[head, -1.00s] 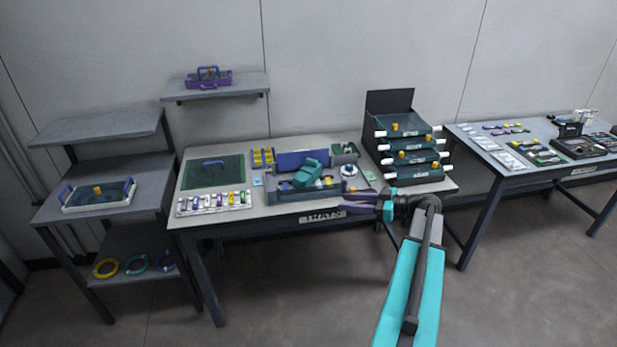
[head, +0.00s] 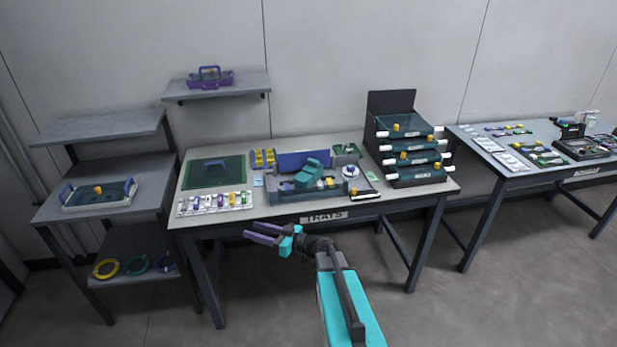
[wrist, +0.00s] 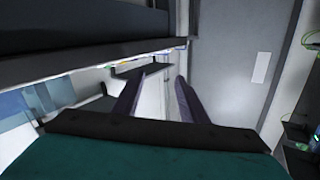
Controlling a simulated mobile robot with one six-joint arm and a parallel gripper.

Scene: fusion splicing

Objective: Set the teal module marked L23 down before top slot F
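My gripper (head: 256,232) is in front of the trays table's front edge, below tabletop height. Its two purple fingers are apart with nothing between them; they also show in the wrist view (wrist: 155,98). Small coloured modules lie in a white rack (head: 215,203) at the table's front left. More small coloured pieces lie on the right table (head: 480,134). Their markings are too small to read, so I cannot tell which one is L23. I cannot make out the label of slot F either.
The trays table (head: 290,210) holds a green mat (head: 200,175), a splicer with a teal cover (head: 308,172) and a black rack of stacked trays (head: 415,180). A shelf unit (head: 105,180) stands left. The floor in front is clear.

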